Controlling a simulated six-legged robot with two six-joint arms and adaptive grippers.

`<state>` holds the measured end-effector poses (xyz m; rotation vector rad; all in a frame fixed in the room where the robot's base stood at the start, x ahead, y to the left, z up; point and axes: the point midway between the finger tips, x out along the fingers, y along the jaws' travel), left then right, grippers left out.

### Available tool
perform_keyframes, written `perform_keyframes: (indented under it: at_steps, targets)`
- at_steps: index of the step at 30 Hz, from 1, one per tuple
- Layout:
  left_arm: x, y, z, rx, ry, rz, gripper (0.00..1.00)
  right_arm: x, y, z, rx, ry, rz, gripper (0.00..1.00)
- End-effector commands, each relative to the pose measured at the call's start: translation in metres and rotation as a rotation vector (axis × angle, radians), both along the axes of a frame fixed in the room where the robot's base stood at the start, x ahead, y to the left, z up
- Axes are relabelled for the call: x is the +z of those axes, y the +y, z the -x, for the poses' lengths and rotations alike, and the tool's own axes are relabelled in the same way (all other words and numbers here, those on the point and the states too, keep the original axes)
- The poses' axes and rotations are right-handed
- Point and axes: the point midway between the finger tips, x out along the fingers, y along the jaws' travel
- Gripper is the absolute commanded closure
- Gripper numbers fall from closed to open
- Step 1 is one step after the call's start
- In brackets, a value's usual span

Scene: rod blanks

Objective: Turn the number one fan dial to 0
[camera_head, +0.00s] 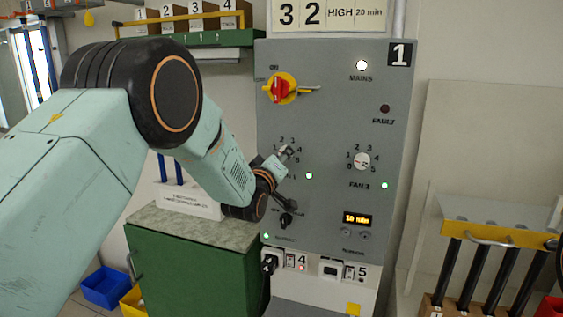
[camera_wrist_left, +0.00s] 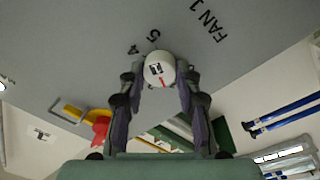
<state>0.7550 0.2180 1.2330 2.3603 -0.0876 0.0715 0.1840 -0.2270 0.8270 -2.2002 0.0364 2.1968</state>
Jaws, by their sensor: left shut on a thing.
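The grey control panel (camera_head: 335,130) carries the number 1 at its top right corner. Its fan 1 dial is mostly hidden behind my left gripper (camera_head: 287,153) in the head view, with digits showing around it. In the left wrist view the fan 1 dial (camera_wrist_left: 158,68) is a round white knob with a dark mark and a red line, near the printed 4, 5 and FAN 1. My left gripper (camera_wrist_left: 158,82) has its fingers closed on both sides of this knob. I cannot tell which digit the dial points at. My right gripper is not in view.
The fan 2 dial (camera_head: 362,160) is to the right. A red and yellow main switch (camera_head: 281,88) is above, and a small black selector (camera_head: 287,219) is just below my wrist. Sockets (camera_head: 330,268) line the bottom. A green cabinet (camera_head: 195,265) stands at the left.

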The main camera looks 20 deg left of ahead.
Motion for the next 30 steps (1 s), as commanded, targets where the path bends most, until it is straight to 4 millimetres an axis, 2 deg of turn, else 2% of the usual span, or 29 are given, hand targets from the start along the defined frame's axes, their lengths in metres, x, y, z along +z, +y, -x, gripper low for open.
perform_keyframes:
  at_steps: [1, 21, 30]
  targets:
    - [-0.011, -0.003, 0.002, -0.005, 0.022, 0.040, 0.98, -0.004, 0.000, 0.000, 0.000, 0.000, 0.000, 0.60]
    - [-0.008, -0.006, 0.002, -0.006, 0.043, 0.667, 0.98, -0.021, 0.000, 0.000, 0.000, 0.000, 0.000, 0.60]
    - [-0.006, -0.007, 0.001, -0.007, 0.049, 0.896, 0.98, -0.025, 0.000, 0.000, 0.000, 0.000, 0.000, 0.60]
